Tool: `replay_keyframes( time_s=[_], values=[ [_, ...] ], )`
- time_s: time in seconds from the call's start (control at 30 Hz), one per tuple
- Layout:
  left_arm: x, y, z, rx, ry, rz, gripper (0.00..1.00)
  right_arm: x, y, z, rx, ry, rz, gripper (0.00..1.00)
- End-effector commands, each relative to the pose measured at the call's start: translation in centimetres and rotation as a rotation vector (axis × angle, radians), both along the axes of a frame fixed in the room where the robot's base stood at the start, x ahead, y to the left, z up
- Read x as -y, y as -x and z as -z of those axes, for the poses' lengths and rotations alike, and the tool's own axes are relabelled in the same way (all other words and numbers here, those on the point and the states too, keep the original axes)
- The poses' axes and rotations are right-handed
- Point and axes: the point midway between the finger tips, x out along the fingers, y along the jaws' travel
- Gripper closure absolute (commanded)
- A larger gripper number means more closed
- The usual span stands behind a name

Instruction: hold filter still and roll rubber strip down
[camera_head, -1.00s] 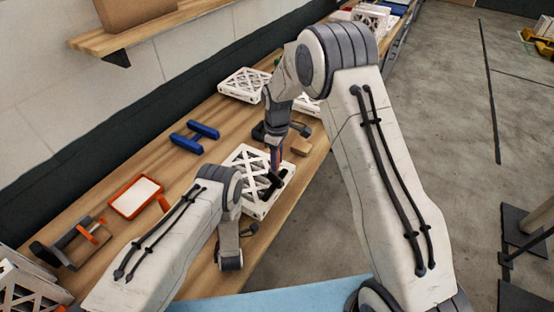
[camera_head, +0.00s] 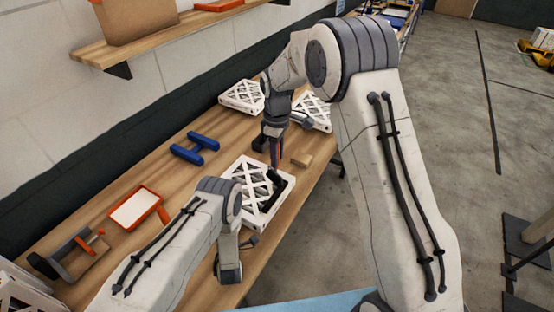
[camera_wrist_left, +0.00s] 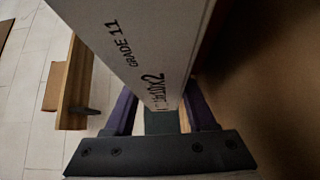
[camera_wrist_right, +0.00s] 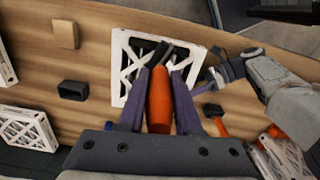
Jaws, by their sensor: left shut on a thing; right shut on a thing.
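The white filter (camera_head: 249,176), with a lattice face, lies flat on the bench in the head view. It also shows beyond my fingers in the right wrist view (camera_wrist_right: 121,66). My right gripper (camera_wrist_right: 160,88) is shut on the orange handle of a roller (camera_wrist_right: 159,100). The roller's dark head (camera_head: 275,179) is over the filter's right part; contact is unclear. My left gripper (camera_wrist_left: 160,118) is shut on the filter's printed side wall (camera_wrist_left: 140,45). In the right wrist view, the left fingers (camera_wrist_right: 205,88) are at the filter's right edge. I cannot make out the rubber strip apart from the dark head.
More white filters (camera_head: 241,96) stand farther along the wooden bench (camera_head: 120,178). A wooden block (camera_head: 301,160) is close behind the filter.

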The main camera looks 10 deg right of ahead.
Motion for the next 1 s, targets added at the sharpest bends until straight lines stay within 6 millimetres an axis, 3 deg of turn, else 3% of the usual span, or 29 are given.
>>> replay_keyframes(
  time_s=[0.37, 1.0],
  values=[
    [0.0, 0.0, 0.1, -0.003, -0.001, 0.0, 1.0, 0.0, 0.0, 0.1, 0.0, 0.0, 0.0, 1.0],
    [0.0, 0.0, 0.1, -0.003, 0.0, 0.0, 1.0, 0.0, 0.0, 5.4, 0.0, 0.0, 0.0, 1.0]
  ],
)
